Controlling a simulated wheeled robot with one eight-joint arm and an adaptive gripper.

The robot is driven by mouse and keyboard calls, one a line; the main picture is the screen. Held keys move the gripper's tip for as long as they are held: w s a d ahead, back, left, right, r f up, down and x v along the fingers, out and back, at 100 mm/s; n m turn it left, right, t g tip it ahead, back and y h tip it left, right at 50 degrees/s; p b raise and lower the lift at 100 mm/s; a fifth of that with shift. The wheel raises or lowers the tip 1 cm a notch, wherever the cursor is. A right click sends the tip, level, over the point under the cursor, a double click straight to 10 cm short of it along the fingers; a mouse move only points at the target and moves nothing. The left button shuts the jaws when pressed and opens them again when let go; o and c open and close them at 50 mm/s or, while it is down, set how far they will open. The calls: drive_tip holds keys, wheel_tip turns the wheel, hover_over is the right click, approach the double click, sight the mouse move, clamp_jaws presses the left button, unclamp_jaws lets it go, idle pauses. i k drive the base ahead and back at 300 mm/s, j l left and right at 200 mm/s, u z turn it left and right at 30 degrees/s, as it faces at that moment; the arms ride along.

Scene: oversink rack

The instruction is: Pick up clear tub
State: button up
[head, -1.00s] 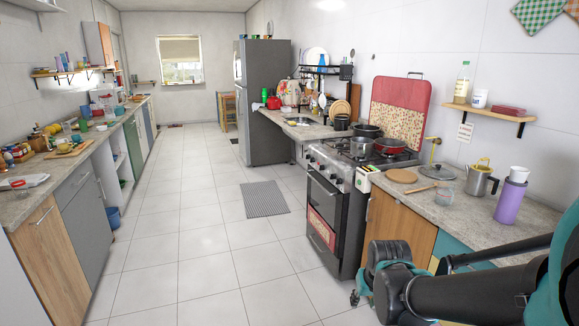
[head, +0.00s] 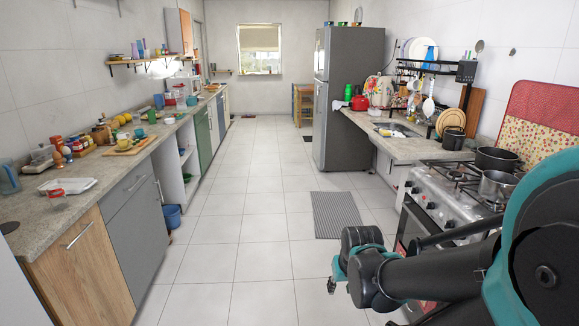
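No clear tub can be made out for certain now. A small clear container stood on the right counter in the earlier view, and that stretch of counter is now out of frame or behind my arm. On the near left counter are a pale shallow tray (head: 68,185) and a small clear vessel with red on it (head: 57,198). I cannot tell whether either is a tub. My gripper (head: 338,276) is at the lower middle, over the floor and apart from both counters. Its fingers are mostly hidden, so its opening does not show.
The left counter (head: 90,166) holds a cutting board (head: 128,147), jars and cups. The stove (head: 440,200) stands on the right, with pots on top, partly behind my arm. The tiled floor (head: 240,220) between is clear except for a grey mat (head: 338,214).

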sight(374, 112)
drive_tip(key=i, duration=0.95)
drive_tip(key=i+z, duration=0.1)
drive_tip(key=i, duration=0.85)
drive_tip(key=i+j, duration=0.15)
drive_tip(key=i, duration=0.75)
drive_tip(key=i+j, duration=0.1)
drive_tip(key=i, duration=0.85)
drive_tip(key=l+z, duration=0.05)
